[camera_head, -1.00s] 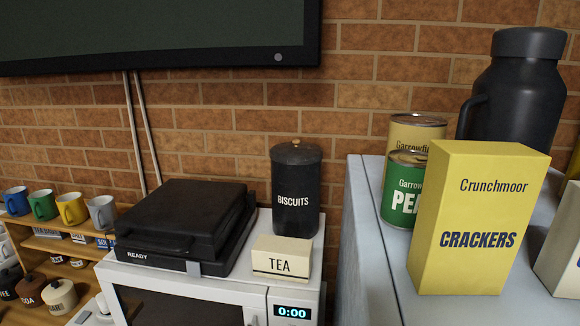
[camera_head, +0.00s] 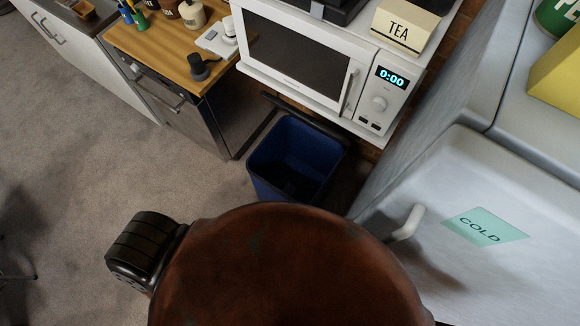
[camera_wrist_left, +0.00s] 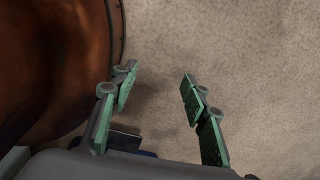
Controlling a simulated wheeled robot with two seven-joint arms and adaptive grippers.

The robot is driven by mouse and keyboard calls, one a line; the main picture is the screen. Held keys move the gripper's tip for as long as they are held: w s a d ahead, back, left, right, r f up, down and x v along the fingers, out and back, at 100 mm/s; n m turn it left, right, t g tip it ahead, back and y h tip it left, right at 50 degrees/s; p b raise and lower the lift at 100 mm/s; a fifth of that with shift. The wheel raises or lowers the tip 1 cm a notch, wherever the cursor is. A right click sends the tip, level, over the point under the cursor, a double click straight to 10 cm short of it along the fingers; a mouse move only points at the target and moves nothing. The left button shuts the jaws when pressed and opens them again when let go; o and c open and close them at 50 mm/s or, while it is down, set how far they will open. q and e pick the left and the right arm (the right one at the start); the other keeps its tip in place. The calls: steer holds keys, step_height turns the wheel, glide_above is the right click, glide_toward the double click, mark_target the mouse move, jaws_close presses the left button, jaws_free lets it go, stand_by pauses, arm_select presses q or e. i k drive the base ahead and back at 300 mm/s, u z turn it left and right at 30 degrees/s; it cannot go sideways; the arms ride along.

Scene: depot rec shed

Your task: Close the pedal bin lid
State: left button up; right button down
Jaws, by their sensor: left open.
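The pedal bin (camera_head: 262,178) is a blue, open-topped container on the floor below the microwave in the head view. Its inside is dark and its front lower part is hidden by my own rounded brown body. A thin dark strip (camera_head: 303,120) along its back edge looks like the lid, raised and seen nearly edge-on. My left gripper (camera_wrist_left: 158,78) shows only in the left wrist view. Its green-padded fingers are apart with nothing between them, above bare carpet. The bin is not clearly seen in that view. My right gripper is in neither view.
The white microwave (camera_head: 300,48) overhangs the bin's back. A white fridge (camera_head: 480,170) with a handle (camera_head: 408,222) and a COLD label stands close on the right. A wooden-topped cabinet (camera_head: 165,50) is at the left. Carpet (camera_head: 90,180) left of the bin is clear.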

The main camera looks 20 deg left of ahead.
mark_target(336, 135)
steer(key=u, duration=0.65)
steer(key=k, duration=1.25)
steer(key=z, duration=0.8)
